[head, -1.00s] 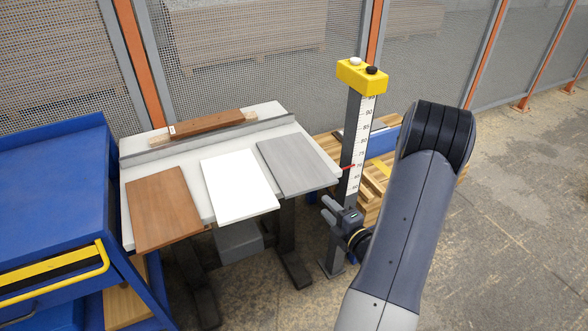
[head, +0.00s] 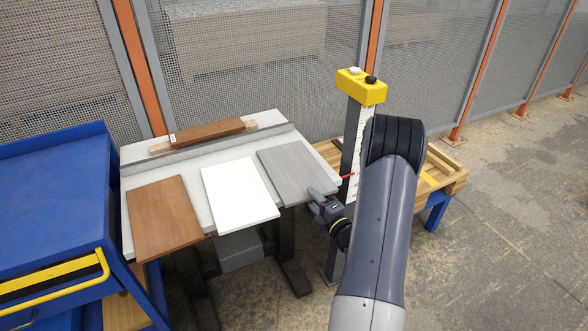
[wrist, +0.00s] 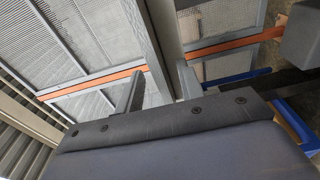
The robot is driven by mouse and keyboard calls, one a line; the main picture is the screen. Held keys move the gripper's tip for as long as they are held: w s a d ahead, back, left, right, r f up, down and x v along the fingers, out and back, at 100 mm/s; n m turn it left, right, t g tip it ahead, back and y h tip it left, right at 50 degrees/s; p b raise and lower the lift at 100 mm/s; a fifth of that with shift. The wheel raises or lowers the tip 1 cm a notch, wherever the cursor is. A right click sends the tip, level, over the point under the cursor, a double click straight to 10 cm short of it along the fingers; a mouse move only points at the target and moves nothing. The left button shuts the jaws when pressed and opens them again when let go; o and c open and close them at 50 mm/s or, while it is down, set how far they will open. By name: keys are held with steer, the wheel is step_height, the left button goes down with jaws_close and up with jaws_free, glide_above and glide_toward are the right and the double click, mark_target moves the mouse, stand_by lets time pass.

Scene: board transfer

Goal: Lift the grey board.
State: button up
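The grey board (head: 294,170) lies flat at the right end of the white table (head: 142,153), its front part reaching past the table's front edge. My gripper (head: 312,197) is just right of the board's front right corner, fingers pointing toward it. The two fingers stand apart with nothing held between them. In the wrist view the fingers (wrist: 160,88) are also apart. I cannot pick out the grey board surely in that view. From the head view I cannot tell whether a finger touches the board.
A white board (head: 240,195) and a brown board (head: 165,218) lie left of the grey one. A post with a scale and yellow top (head: 361,86) stands close behind my gripper. A blue cart (head: 50,190) is at left, a wooden pallet-like bench (head: 440,170) at right.

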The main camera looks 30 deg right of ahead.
steer(key=shift+w+a, duration=0.1)
steer(key=shift+w, duration=0.65)
steer(key=shift+c, duration=0.4)
jaws_close()
